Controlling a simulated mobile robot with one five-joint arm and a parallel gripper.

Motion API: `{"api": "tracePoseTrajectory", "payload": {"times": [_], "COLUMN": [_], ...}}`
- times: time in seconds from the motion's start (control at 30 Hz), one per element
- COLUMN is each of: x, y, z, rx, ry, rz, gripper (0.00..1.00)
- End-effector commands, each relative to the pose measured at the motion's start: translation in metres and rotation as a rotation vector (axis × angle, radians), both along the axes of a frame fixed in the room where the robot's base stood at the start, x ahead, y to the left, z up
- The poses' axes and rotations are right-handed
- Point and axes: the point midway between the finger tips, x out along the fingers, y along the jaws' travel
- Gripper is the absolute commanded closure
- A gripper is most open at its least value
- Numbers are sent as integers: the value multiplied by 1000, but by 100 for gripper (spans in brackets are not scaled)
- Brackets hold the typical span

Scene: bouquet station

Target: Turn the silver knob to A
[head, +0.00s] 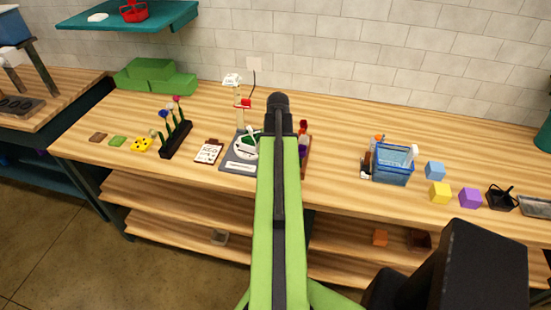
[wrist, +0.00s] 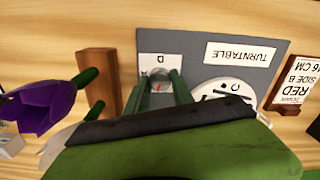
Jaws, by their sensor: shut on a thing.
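The silver knob (wrist: 160,84) shows in the wrist view on a grey turntable plate (wrist: 204,70), with a small red mark on it. A white label with the letter D (wrist: 160,58) lies beside it; other letters around the knob are hidden or too small to read. My gripper (wrist: 159,88) is shut on the knob, with one green finger on each side. In the head view my arm covers the gripper and the knob; part of the turntable plate (head: 238,165) shows left of it.
A white disc (wrist: 228,92) and a TURNTABLE label (wrist: 240,53) are on the plate. A wooden block (wrist: 99,80) and a purple flower (wrist: 42,104) are close on the left. A card stand (wrist: 293,82) is right. A blue basket (head: 392,165) stands farther right on the bench.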

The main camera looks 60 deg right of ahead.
Motion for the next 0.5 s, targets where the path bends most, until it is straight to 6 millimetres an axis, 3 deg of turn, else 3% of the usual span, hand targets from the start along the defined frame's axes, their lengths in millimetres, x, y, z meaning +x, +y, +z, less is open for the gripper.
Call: {"api": "tracePoseTrajectory", "payload": {"times": [0.5], "x": [-3], "y": [0], "z": [0], "rx": [-2], "ry": [5], "rz": [-490], "gripper": [100]}}
